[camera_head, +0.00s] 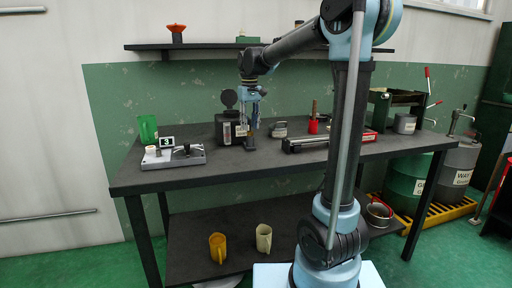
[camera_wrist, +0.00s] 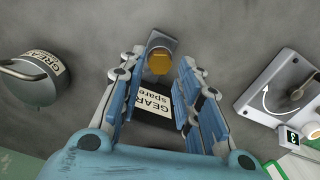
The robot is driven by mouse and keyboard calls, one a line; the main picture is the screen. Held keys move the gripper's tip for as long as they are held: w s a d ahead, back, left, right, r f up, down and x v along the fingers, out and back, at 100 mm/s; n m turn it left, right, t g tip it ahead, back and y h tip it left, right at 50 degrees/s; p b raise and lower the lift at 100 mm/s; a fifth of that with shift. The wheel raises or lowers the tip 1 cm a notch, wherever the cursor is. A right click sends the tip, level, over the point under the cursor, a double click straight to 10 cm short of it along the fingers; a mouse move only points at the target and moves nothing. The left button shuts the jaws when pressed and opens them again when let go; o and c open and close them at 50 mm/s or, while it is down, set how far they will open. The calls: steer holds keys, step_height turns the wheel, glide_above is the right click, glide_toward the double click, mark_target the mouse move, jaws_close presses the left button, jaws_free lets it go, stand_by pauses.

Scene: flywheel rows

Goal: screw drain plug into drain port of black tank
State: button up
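The black tank (camera_head: 228,132) stands on the workbench left of centre, with a white label and a round black lid standing up at its top. In the wrist view its label (camera_wrist: 152,106) reads "GEAR spare" and lies between my fingers. An amber hex-headed piece, seemingly the drain plug (camera_wrist: 159,63), sits at a small grey stand (camera_wrist: 164,46). My gripper (camera_head: 252,121) points down just in front of the tank, above the stand. In the wrist view my gripper (camera_wrist: 167,60) is open, with its fingers apart on both sides of the plug. I cannot make out the drain port.
A grease can (camera_wrist: 30,80) stands to the tank's right in the head view; a grey panel with a handle (camera_head: 174,156) lies left on the bench (camera_head: 215,178). A green container (camera_head: 147,129) is behind the panel. The bench's front middle is clear. A shelf (camera_head: 205,45) hangs above.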

steer(key=shift+f, duration=1.4)
steer(key=c, duration=0.7)
steer(key=shift+w+m, duration=0.1)
steer(key=shift+m, duration=2.4)
jaws_close()
steer(key=shift+m, duration=2.6)
